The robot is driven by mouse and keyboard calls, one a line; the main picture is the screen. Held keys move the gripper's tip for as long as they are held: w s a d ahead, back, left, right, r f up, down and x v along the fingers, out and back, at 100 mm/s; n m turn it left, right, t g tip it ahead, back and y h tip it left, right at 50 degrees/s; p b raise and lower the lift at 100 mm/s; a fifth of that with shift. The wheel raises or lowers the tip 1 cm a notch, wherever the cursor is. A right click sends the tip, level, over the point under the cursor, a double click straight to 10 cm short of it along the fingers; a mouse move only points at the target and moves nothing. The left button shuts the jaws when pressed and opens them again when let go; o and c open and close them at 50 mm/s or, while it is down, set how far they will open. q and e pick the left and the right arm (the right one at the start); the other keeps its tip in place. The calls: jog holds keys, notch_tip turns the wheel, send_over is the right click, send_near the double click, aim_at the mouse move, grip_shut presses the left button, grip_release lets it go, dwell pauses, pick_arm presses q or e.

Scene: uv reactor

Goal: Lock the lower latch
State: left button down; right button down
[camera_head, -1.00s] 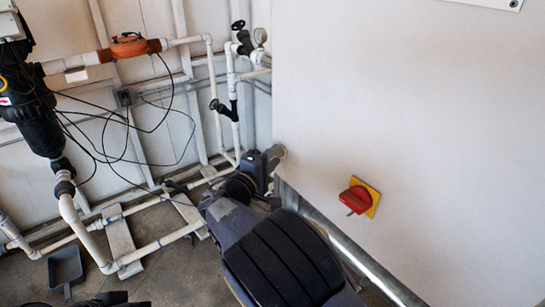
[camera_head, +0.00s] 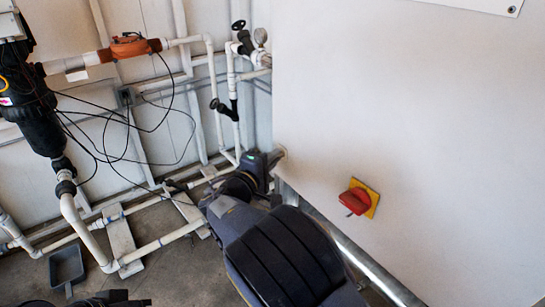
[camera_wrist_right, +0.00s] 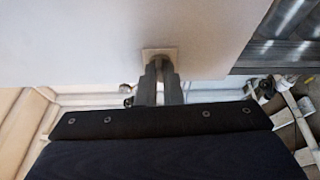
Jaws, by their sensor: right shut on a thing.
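The lower latch (camera_head: 281,153) is a small light-grey piece at the lower left edge of the big white cabinet panel. In the right wrist view it shows as a pale square plate (camera_wrist_right: 160,56) with a darker part at its middle. My right gripper (camera_head: 273,158) is at the latch, its two dark fingers (camera_wrist_right: 160,72) closed on that middle part. The fingers hide most of the latch, so I cannot tell its turn angle. Dark parts at the bottom left edge of the head view seem to be my left arm; its fingers are not clear.
A red rotary switch (camera_head: 357,198) on a yellow plate sits on the white panel (camera_head: 420,130). White pipes (camera_head: 165,240), a black filter housing (camera_head: 38,125) and loose cables stand to the left. A grey dustpan (camera_head: 66,266) lies on the floor. A metal rail runs below the panel.

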jog(key=shift+w+a+r+n+g+h+p, duration=0.2)
jog(key=shift+n+g+p, duration=0.95)
jog(key=shift+n+p, duration=1.35)
jog(key=shift+w+r+n+g+h+p, duration=0.1)
jog(key=shift+n+g+h+p, duration=0.25)
jog(key=shift+n+g+p, duration=2.05)
jog(key=shift+w+a+r+n+t+h+p, duration=0.2)
jog(key=shift+n+p, duration=1.2)
jog(key=shift+p, duration=2.4)
jog(key=shift+s+d+f+g, duration=0.1)
jog(key=shift+s+d+g, duration=0.05)
jog(key=shift+g, duration=0.1)
jog(key=c, duration=1.6)
grip_release()
